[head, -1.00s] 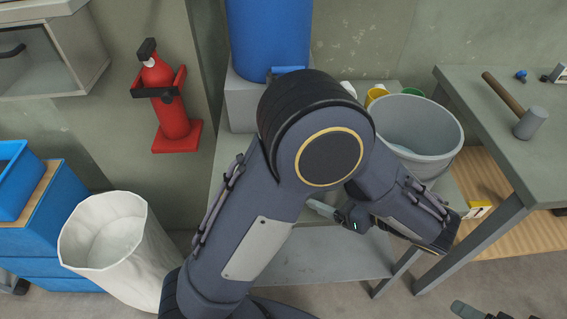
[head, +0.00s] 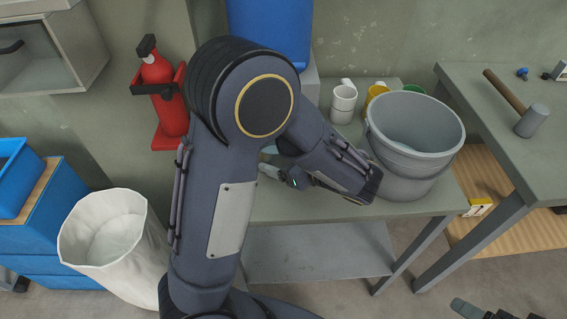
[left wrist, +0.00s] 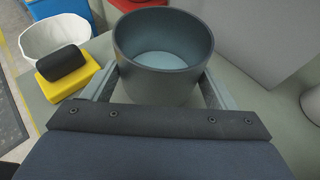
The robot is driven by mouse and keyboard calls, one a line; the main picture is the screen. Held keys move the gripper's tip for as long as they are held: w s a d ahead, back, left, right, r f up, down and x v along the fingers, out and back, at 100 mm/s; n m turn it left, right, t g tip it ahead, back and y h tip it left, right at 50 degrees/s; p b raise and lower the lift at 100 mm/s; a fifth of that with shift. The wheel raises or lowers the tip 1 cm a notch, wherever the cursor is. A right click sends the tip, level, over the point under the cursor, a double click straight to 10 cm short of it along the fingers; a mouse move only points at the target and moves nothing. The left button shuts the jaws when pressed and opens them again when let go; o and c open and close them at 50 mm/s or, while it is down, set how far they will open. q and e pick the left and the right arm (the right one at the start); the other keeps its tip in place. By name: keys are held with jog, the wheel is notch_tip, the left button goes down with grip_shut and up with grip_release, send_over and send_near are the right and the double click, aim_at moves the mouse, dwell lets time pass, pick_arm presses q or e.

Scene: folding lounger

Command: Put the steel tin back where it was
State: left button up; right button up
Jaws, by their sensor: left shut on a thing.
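The steel tin (left wrist: 160,80) is a round, open-topped grey can, upright and empty-looking in the left wrist view. My left gripper (left wrist: 161,88) is shut on it, with one finger on each side of its wall. In the head view my left gripper (head: 272,170) is over the left part of the grey bench (head: 330,208), and my arm hides most of the tin. I cannot tell whether the tin touches the bench. A dark part of what looks like my right gripper (head: 470,309) shows at the bottom edge, too little to judge its jaws.
A grey bucket (head: 413,130), a white cup (head: 343,103) and a yellow cup (head: 376,92) stand right of my gripper. A yellow block with a black roll (left wrist: 66,68) lies left of the tin. A grey plinth (left wrist: 265,35) stands to its right.

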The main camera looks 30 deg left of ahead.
pick_arm(q)
jog(key=shift+f, duration=1.25)
jog(key=shift+f+b, duration=0.2)
jog(key=shift+b, duration=0.1)
jog(key=o, duration=1.1)
jog(key=shift+r, duration=0.3)
jog(key=p+v, duration=0.1)
jog(key=v, duration=1.1)
jog(key=shift+d+f, duration=0.1)
